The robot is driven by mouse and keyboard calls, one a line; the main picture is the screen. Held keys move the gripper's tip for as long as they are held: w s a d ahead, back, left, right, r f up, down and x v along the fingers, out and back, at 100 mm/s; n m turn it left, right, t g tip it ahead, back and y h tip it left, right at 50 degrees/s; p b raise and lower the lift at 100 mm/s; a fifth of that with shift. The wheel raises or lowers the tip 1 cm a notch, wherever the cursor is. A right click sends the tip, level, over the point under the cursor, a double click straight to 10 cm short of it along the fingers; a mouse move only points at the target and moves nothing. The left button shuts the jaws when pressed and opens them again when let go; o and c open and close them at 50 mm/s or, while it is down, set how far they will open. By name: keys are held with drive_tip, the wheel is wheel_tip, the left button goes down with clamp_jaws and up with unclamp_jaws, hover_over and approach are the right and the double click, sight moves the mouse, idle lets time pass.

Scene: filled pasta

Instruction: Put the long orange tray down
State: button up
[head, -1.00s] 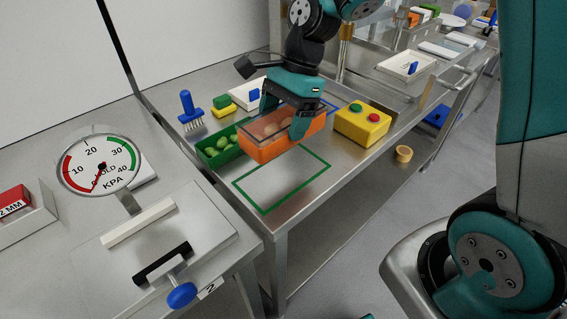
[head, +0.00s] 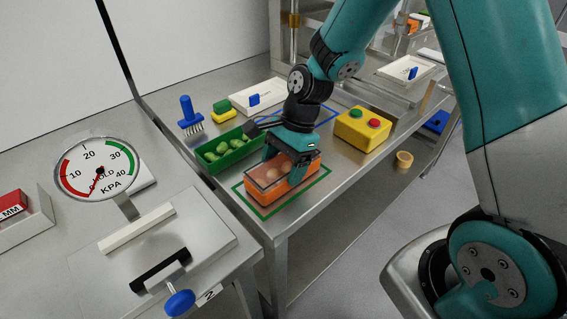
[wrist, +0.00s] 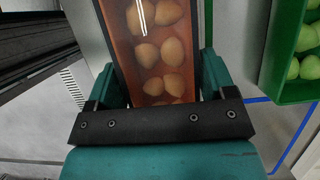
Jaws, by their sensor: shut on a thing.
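The long orange tray (head: 260,193) holds several brown rounded pieces under a clear top. My gripper (head: 287,168) is shut on the tray, one finger on each long side. In the head view the tray is over the green outlined rectangle (head: 265,216) at the table's front edge. I cannot tell whether its underside touches the table. In the wrist view the orange tray (wrist: 135,45) runs up between my gripper's teal fingers (wrist: 160,80).
A green tray (head: 213,160) of green pieces stands close on the left. A blue outlined rectangle (head: 328,118) lies behind. A yellow box (head: 347,130) with green and red buttons stands to the right. A blue brush (head: 187,112) and a white tray (head: 245,104) are at the back.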

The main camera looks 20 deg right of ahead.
drive_tip(key=o, duration=1)
drive_tip(key=shift+f, duration=0.1)
drive_tip(key=v, duration=1.2)
drive_tip(key=s+a+r+n, duration=0.2)
drive_tip(key=s+n, duration=0.4)
drive_tip(key=n, duration=0.1)
drive_tip(key=s+a+r+n+t, duration=0.1)
drive_tip(key=s+a+r+n, duration=0.2)
drive_tip(key=s+n, duration=0.4)
drive_tip(key=s+a+r+n, duration=0.2)
drive_tip(key=s+a+n, duration=0.1)
drive_tip(key=s+n, duration=0.4)
drive_tip(key=shift+a+r+n, duration=0.15)
drive_tip(key=shift+r+n, duration=0.15)
drive_tip(key=shift+r, duration=0.1)
drive_tip(key=shift+r+p, duration=0.2)
drive_tip(key=shift+p, duration=0.25)
